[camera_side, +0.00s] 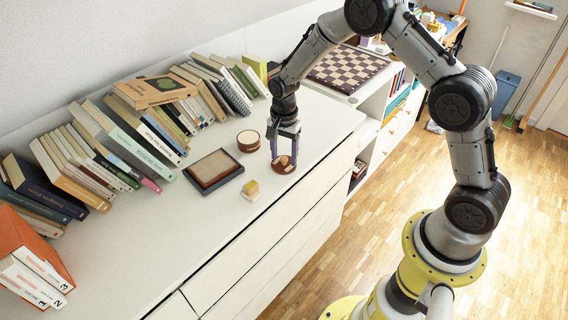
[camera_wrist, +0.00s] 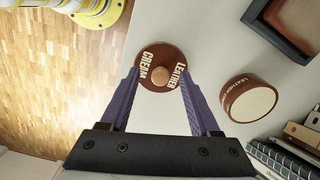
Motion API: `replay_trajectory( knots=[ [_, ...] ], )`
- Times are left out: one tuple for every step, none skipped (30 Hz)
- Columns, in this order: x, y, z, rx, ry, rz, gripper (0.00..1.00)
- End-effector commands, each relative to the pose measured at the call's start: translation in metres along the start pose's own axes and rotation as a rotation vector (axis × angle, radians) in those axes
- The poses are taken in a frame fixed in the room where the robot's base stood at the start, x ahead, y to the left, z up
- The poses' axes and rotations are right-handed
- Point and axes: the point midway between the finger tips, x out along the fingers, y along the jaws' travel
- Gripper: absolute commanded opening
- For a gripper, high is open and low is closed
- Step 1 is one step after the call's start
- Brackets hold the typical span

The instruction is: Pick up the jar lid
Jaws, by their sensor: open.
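The jar lid (camera_side: 284,168) is a round brown disc lying on the white cabinet top near its front edge. In the wrist view the lid (camera_wrist: 160,54) shows the words "LEATHER CREAM" and a lighter knob in its middle. My gripper (camera_side: 284,158) points down over the lid and is open. In the wrist view the two purple fingers of my gripper (camera_wrist: 159,76) stand on either side of the knob, with space between. I cannot tell whether the tips touch the lid. The jar (camera_side: 248,141), brown with a cream top, stands apart; it also shows in the wrist view (camera_wrist: 233,101).
A dark tray (camera_side: 213,171) lies left of the lid, with a small yellow-topped block (camera_side: 250,190) near it. Books (camera_side: 120,143) line the wall. A chessboard (camera_side: 346,69) lies farther back. The cabinet's front edge is close to the lid.

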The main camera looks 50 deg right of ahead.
Motion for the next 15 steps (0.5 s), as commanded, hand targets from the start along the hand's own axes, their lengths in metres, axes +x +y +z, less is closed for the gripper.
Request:
replay_trajectory(
  knots=[
    [0.0038,-0.0003,0.0000,0.000,0.000,-0.001,0.63],
    [0.0051,-0.0004,0.0000,0.000,0.000,-0.002,0.63],
    [0.0062,-0.0005,0.0000,0.000,0.001,-0.002,0.63],
    [0.0066,-0.0006,-0.0001,0.000,0.001,-0.002,0.63],
    [0.0067,-0.0006,-0.0001,0.000,0.001,-0.002,0.63],
    [0.0066,-0.0006,-0.0001,0.000,0.001,-0.002,0.63],
    [0.0065,-0.0006,-0.0001,0.000,0.001,-0.002,0.63],
    [0.0065,-0.0006,-0.0001,0.000,0.001,-0.002,0.63],
    [0.0064,-0.0006,-0.0001,0.000,0.001,-0.002,0.63],
    [0.0064,-0.0006,-0.0001,0.000,0.001,-0.002,0.59],
    [0.0064,-0.0006,-0.0001,0.000,0.001,-0.002,0.54],
    [0.0063,-0.0006,-0.0001,0.000,0.001,-0.002,0.47],
    [0.0063,-0.0006,-0.0001,0.000,0.001,-0.002,0.41],
    [0.0063,-0.0006,-0.0001,0.000,0.001,-0.002,0.36],
    [0.0062,-0.0006,-0.0001,0.000,0.001,-0.002,0.29]
  ],
)
